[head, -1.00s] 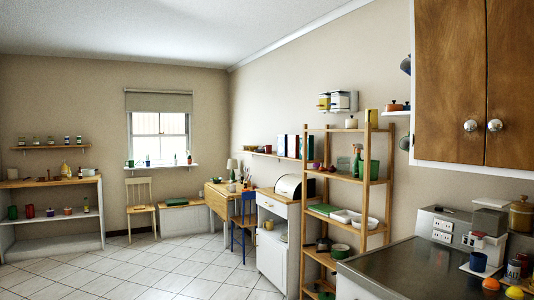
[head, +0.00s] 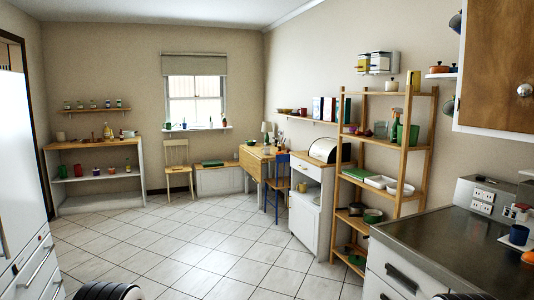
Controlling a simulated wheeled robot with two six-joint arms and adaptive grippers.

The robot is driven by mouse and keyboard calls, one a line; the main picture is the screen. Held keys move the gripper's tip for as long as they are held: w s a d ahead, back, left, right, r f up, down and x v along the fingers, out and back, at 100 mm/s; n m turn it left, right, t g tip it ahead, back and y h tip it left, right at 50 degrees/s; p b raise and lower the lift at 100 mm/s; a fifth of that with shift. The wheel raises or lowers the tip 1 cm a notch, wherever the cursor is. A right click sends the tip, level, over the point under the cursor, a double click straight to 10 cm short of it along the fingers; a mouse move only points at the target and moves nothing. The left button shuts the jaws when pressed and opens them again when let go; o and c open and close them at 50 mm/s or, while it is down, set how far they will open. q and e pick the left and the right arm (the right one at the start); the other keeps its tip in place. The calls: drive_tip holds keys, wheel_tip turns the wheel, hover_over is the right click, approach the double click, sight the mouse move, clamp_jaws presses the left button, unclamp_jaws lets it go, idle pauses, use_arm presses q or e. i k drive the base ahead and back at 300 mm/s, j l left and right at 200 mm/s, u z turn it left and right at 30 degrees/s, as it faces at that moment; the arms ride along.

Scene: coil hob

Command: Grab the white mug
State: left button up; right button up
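I cannot make out a white mug for certain in the head view. A small pale cylinder (head: 60,136) stands at the left end of the wooden-topped shelf unit by the far wall, too small to identify. A dark blue mug (head: 518,235) stands on the counter at the right edge. Dark rounded parts of my own arms show at the bottom edge, but neither gripper's fingers are in view.
A white fridge-like cabinet (head: 22,170) stands close on the left. The metal counter (head: 440,245) with drawers is close on the right. An open wooden rack (head: 386,140) stands beyond it. The tiled floor (head: 190,250) between is clear.

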sight(266, 149)
drive_tip(key=i+u, duration=0.3)
drive_tip(key=i, duration=2.25)
drive_tip(key=i+j, duration=0.1)
drive_tip(key=i, duration=3.4)
